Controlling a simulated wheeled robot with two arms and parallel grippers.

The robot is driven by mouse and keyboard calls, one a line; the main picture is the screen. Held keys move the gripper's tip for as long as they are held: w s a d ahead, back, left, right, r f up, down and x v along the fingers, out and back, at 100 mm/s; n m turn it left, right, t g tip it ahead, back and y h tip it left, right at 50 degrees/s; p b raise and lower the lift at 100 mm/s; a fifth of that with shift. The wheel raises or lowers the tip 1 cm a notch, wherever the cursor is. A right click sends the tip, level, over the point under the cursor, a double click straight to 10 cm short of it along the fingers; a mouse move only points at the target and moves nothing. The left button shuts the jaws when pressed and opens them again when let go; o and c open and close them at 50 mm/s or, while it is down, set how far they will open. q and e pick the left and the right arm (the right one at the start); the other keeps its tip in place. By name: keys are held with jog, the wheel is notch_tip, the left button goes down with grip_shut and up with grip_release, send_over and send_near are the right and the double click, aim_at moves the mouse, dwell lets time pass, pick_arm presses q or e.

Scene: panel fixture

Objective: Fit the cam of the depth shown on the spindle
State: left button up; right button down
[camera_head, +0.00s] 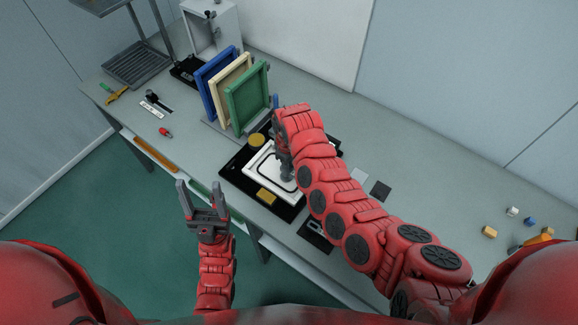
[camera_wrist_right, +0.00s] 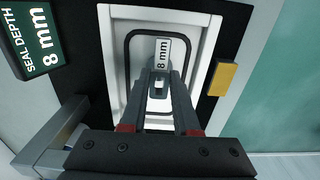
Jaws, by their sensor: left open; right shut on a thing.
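A white framed panel (camera_head: 262,158) with a black seal loop lies on a black fixture (camera_head: 232,170). A dark sign (camera_wrist_right: 40,42) in the right wrist view reads "SEAL DEPTH 8 mm". My right gripper (camera_wrist_right: 160,76) is shut on a small grey piece (camera_wrist_right: 158,88), apparently the cam, above the middle of the panel. A white "8 mm" label (camera_wrist_right: 162,52) shows just beyond the fingertips; I cannot tell whether it belongs to that piece. The spindle is not clearly visible. My left gripper (camera_head: 202,190) is open and empty, off the table's front edge.
Blue, cream and green panels (camera_head: 247,97) stand in a rack behind. Small coloured blocks (camera_head: 489,232) lie at the far right. The bench's right-middle is mostly clear.

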jog(key=shift+p, duration=0.3)
dwell(0.5)
jog(key=shift+f+b, duration=0.95)
jog(key=shift+f, duration=0.6)
jog(key=c, duration=0.6)
grip_release()
jog(key=shift+w+r, duration=0.15)
jog(key=shift+r, duration=0.45)
notch_tip(320, 180, up, 7)
jog(key=b, duration=0.2)
jog(key=shift+b, duration=0.4)
jog(key=shift+r+p, duration=1.25)
jog(key=shift+r, duration=3.35)
